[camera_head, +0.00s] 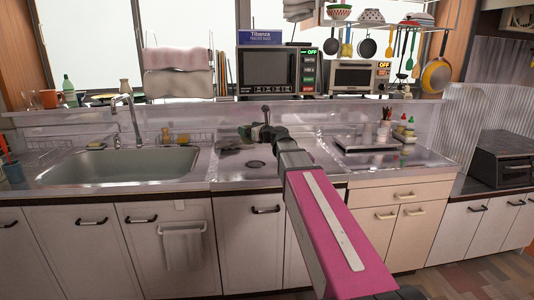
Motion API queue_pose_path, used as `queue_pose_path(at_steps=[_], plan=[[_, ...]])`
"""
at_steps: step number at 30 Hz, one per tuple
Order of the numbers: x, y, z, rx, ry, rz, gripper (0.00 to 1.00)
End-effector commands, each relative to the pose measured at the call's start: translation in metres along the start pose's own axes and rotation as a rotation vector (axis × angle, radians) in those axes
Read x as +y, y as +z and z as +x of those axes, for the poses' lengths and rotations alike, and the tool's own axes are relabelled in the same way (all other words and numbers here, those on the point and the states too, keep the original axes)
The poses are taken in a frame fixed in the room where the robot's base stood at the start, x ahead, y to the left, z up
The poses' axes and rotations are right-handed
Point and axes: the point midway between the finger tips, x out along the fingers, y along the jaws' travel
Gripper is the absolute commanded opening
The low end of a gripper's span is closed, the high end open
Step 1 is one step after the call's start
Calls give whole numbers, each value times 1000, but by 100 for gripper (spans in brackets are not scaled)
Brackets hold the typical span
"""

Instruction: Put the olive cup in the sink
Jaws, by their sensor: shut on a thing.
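My arm reaches forward over the counter to the right of the sink. My gripper (258,132) is at its far end, above the steel counter and a little in front of the back wall. It is shut on a small dark olive-green thing, which looks like the olive cup (256,131). The wrist and fingers hide much of it, and its exact shape and tilt cannot be made out. The sink (95,172) is a wide steel basin to the left of my gripper, with an empty-looking floor.
A faucet (138,122) rises at the sink's back edge. A dark round fitting (255,164) is in the counter below my gripper. A microwave (266,70) stands on the shelf behind. An orange mug (50,98) sits on the left ledge.

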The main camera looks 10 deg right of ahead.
Motion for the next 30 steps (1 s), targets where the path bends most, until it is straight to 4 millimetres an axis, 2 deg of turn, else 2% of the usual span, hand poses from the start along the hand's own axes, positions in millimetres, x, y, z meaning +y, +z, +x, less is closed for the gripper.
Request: queue_pose_path(at_steps=[18,26,30], plan=[[-99,-65,-31,0,-1,0,48],[-108,-76,-36,0,1,1,48],[-107,-90,-36,1,1,0,48]])
